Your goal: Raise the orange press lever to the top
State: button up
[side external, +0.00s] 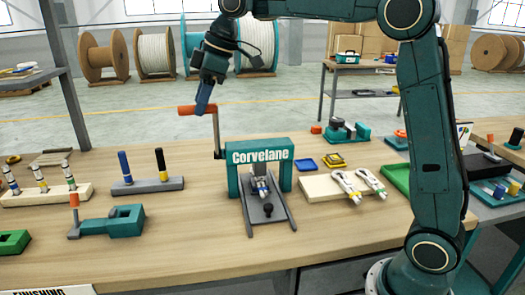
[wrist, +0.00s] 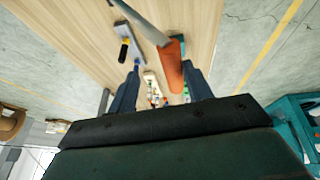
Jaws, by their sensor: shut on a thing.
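The orange press lever handle (side external: 186,110) lies level at the top of a grey metal arm (side external: 217,135), which stands nearly upright at the left of the teal press (side external: 233,182) marked "Corvelane". My gripper (side external: 202,108) comes down from above onto the handle and is shut on it. In the wrist view the orange handle (wrist: 173,72) sits between my two dark blue fingers (wrist: 161,68), nearer the right one. The far finger is hidden in the side view.
A rope piece (side external: 260,186) lies in the tray below the press arch. Left are a block with two upright pens (side external: 148,184) and a teal clamp (side external: 124,220). Open bench lies in front.

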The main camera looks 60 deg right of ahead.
jog(key=shift+v, duration=3.1)
jog(key=shift+s+r, duration=0.1)
jog(key=shift+r, duration=0.35)
jog(key=shift+s, duration=0.1)
jog(key=shift+s+a+r, duration=0.15)
jog(key=shift+s+a, duration=0.15)
jog(key=shift+s, duration=0.15)
jog(key=s+a+f+m+t, duration=0.1)
jog(key=s+f+m, duration=0.15)
jog(key=s, duration=0.45)
jog(key=s+a+f+m, duration=0.1)
jog(key=s+a+m, duration=0.15)
jog(key=s, duration=0.45)
jog(key=s+d+f+m+h, duration=0.2)
jog(key=s+d+f+m, duration=0.2)
jog(key=s+f, duration=0.8)
jog(key=shift+s+d+t, duration=0.3)
jog(key=shift+s+d, duration=0.65)
jog(key=shift+s, duration=0.2)
